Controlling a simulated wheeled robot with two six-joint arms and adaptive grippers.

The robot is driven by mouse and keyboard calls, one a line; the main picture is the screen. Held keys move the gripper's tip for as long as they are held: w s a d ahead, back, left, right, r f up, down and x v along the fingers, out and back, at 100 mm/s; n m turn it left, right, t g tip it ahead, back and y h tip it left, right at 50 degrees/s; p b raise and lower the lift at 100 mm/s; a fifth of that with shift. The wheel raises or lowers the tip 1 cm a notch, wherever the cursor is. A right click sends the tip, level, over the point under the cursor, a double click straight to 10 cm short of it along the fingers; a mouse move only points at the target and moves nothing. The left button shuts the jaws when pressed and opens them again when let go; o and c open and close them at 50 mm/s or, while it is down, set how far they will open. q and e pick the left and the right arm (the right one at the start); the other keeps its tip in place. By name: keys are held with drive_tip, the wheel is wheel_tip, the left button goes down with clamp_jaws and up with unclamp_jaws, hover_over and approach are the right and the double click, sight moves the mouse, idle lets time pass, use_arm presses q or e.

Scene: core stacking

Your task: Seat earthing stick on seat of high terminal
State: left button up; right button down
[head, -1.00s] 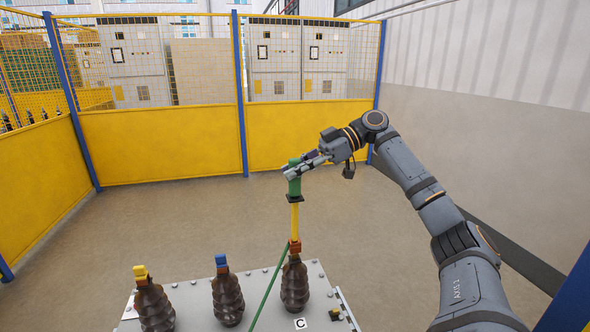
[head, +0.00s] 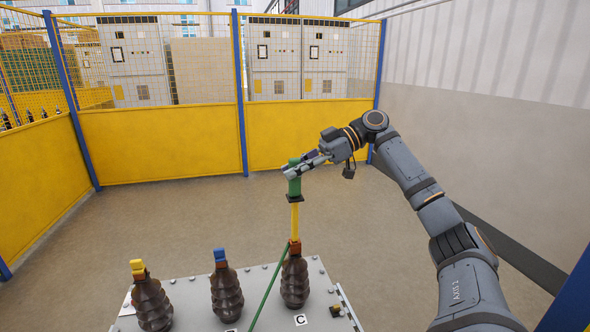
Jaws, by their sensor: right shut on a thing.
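The earthing stick (head: 295,218) stands upright, with a green upper grip, a yellow shaft and a green cable from its lower end. My right gripper (head: 294,169) is shut on the stick's green top. The stick's lower end is at the orange-brown top of the right-hand brown ribbed terminal (head: 295,280), by the label C. Whether it is fully seated there I cannot tell. Two more ribbed terminals stand to the left, one with a yellow top (head: 152,303) and one with a blue top (head: 226,293). My left gripper is not in view.
The terminals stand on a grey bolted plate (head: 187,292). The green cable (head: 268,288) slants down to the left between the middle and right terminals. Yellow fence panels (head: 163,145) enclose the area, with clear floor before them. A wall (head: 480,130) is at the right.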

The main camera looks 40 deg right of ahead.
drive_tip(key=shift+f+b, duration=0.3)
drive_tip(key=c, duration=1.2)
unclamp_jaws()
drive_tip(key=v, duration=0.7)
drive_tip(key=shift+s+d+r, duration=0.15)
